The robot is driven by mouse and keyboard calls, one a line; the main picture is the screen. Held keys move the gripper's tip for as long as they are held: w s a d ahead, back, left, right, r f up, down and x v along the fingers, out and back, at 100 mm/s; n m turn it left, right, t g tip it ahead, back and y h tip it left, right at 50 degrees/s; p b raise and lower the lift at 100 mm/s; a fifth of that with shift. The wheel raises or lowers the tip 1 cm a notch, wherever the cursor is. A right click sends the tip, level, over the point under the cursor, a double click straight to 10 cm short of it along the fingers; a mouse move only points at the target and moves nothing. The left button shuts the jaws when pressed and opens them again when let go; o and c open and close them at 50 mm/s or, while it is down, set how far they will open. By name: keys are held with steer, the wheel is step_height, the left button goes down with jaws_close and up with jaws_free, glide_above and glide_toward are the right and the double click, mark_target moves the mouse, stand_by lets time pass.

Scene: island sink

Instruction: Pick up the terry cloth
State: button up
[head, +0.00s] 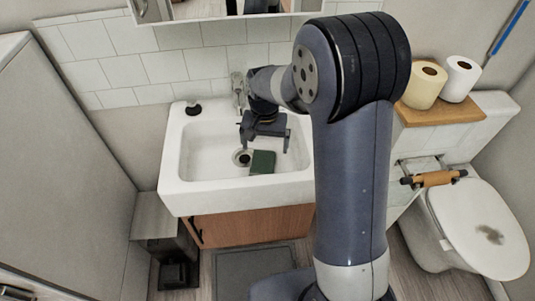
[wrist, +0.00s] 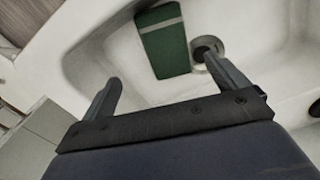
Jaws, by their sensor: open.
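A dark green folded cloth (head: 263,162), which looks like the terry cloth, lies in the white sink basin just right of the drain. It also shows in the wrist view as a green rectangle (wrist: 165,45) with a paler band at its far end. My gripper (head: 265,144) is above the basin, over the cloth's back edge in the head view. In the wrist view my gripper (wrist: 170,84) has its two fingers spread wide, with nothing between them. The cloth lies beyond the fingertips, apart from them.
The drain (wrist: 207,47) is beside the cloth. The sink (head: 178,160) has raised walls around the basin, with a faucet (head: 238,88) at the back and a dark stopper-like object (head: 193,109) at the back left. A toilet (head: 470,225) stands at the right.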

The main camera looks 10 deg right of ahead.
glide_above(263, 164)
steer(key=f, duration=0.5)
steer(key=shift+s+d+f, duration=0.2)
steer(key=shift+s+d, duration=0.05)
steer(key=shift+s, duration=0.05)
steer(key=shift+w+a+f, duration=0.1)
steer(key=shift+a+f, duration=0.05)
steer(key=shift+f, duration=1.2)
steer(key=shift+w+a+f, duration=0.1)
steer(key=shift+a+f, duration=0.05)
steer(key=shift+f, duration=1.2)
steer(key=shift+c, duration=0.4)
steer(key=c, duration=1.1)
steer(key=shift+o, duration=0.2)
steer(key=shift+r, duration=0.1)
step_height(263, 164, up, 18)
steer(key=shift+p, duration=0.35)
